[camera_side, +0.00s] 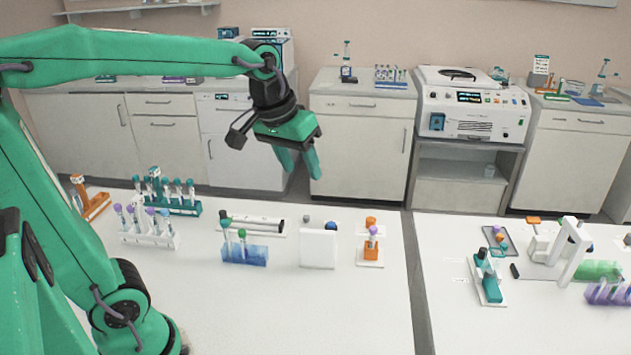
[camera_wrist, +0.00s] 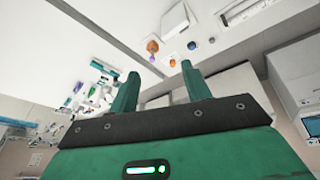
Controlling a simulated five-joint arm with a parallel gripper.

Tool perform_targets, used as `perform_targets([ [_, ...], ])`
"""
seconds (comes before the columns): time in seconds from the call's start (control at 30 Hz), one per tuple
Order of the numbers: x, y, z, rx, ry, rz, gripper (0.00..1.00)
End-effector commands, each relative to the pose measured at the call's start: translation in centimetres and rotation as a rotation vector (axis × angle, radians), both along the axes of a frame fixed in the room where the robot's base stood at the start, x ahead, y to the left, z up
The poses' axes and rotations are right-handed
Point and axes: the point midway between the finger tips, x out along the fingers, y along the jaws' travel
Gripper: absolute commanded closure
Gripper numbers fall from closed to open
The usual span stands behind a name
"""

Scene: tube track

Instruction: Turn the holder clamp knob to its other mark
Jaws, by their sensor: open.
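My gripper (camera_side: 300,170) is open and empty, high above the back edge of the left table. Its two green fingers also show in the wrist view (camera_wrist: 160,72), apart with nothing between them. An orange holder (camera_side: 371,251) stands on a white base at the right of this table, with a purple-capped tube (camera_side: 374,231) in it. An orange part (camera_side: 370,221), perhaps its clamp knob, shows at the top back. The holder also shows small in the wrist view (camera_wrist: 152,46), beyond the fingertips. The knob's marks are too small to read.
A white block (camera_side: 318,249) stands left of the holder, with a small blue ball (camera_side: 331,226) behind it. A blue rack (camera_side: 245,255) with tubes is further left. A teal holder (camera_side: 490,286) stands on the right table, across a gap. The front of the left table is clear.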

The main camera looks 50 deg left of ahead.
Motion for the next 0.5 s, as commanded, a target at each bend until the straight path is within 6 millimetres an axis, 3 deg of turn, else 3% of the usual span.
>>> perform_targets([
  [0.5,11.3,1.8,-1.7,-0.067,0.11,0.227,0.52],
])
